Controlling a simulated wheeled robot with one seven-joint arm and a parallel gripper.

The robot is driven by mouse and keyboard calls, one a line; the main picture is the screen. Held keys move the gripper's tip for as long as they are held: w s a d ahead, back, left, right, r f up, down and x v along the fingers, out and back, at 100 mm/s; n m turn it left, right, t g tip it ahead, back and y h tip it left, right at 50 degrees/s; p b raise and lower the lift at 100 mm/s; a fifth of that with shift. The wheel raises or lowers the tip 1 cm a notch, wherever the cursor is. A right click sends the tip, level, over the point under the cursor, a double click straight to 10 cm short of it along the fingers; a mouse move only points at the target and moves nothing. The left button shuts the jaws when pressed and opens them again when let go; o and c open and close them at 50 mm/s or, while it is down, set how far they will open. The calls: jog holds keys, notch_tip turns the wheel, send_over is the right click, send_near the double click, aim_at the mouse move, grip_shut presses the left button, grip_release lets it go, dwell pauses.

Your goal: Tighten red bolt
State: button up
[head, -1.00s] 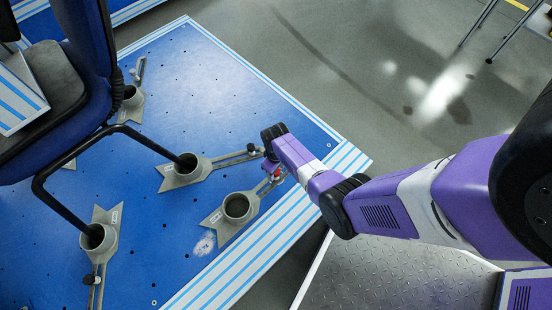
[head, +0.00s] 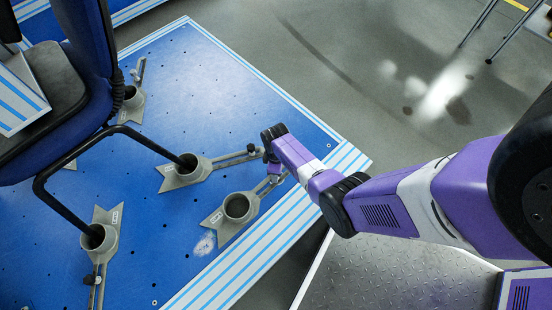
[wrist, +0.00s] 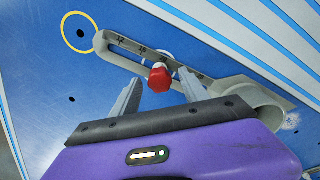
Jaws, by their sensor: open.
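The red bolt (wrist: 160,78) stands in the slot of a grey slotted arm (wrist: 120,46) in the wrist view. This arm belongs to a grey holder with an empty round cup (head: 238,207). My gripper (wrist: 160,77) is open, with one finger to the left of the bolt and one to the right in the picture. The fingers look apart from the bolt; the exact height between them is hard to tell. In the head view my gripper (head: 272,170) is over the outer end of the slotted arm, and the bolt is hidden there.
The holder sits on a blue platform (head: 200,75) with small holes and striped edges. Other grey holders (head: 184,175) take the black legs of a blue chair (head: 90,60). A dark knob (head: 252,148) on the neighbouring slotted arm is close to my gripper.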

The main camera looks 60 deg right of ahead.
grip_shut()
jog(key=shift+m, duration=2)
jog(key=m+p, duration=0.1)
jog(key=m, duration=0.2)
jog(key=shift+m, duration=0.4)
jog(key=m, duration=0.4)
